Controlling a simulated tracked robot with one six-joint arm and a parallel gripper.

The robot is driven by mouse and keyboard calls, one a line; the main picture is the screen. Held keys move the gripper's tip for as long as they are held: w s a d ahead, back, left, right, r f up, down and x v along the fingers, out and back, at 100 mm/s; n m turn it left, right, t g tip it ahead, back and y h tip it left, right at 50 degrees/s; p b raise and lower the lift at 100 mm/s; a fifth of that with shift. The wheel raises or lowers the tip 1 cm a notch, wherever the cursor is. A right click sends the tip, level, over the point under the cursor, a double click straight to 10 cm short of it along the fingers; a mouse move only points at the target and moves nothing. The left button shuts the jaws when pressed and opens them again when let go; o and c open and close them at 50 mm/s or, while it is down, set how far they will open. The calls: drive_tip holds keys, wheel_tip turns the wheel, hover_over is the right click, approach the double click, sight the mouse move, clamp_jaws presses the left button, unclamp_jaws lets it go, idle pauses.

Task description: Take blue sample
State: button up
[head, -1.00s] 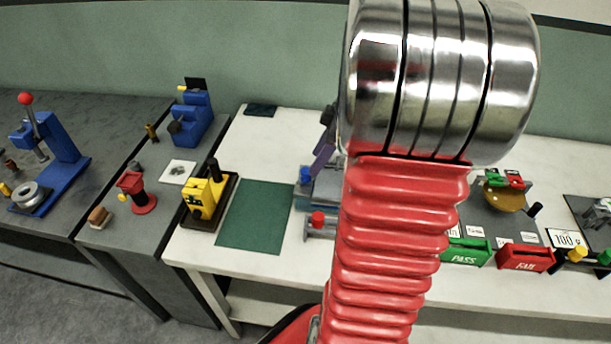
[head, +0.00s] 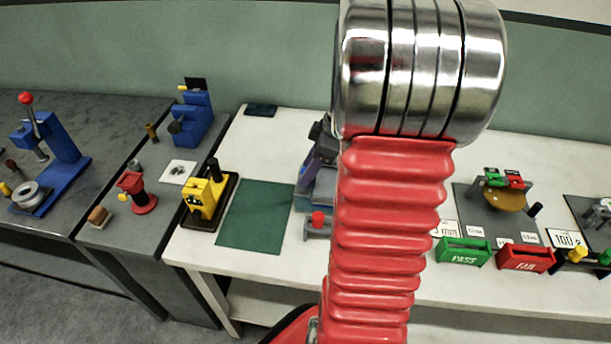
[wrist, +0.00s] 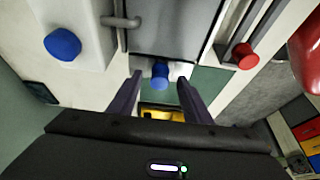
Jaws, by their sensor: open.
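A small blue knob-like piece, which I take for the blue sample (wrist: 160,75), stands at the edge of a grey block in the wrist view. My gripper (wrist: 160,78) has its two dark purple fingers apart, one on each side of the blue piece, with gaps visible. I cannot tell whether the fingertips reach its full depth. In the head view, my gripper (head: 312,168) is partly behind my red arm at the grey device (head: 322,192), and the blue piece is hidden there.
A larger blue knob (wrist: 62,44) sits on a white body, left in the wrist view; a red knob (wrist: 245,56) is on the right. A green mat (head: 256,215) and yellow device (head: 202,196) lie left. Green PASS (head: 464,252) and red FAIL (head: 525,257) bins stand right.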

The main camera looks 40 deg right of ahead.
idle(0.4)
drive_tip(key=c, duration=1.1)
drive_tip(key=shift+r, duration=0.15)
drive_tip(key=shift+c, duration=0.2)
wheel_tip(320, 180, up, 10)
idle(0.4)
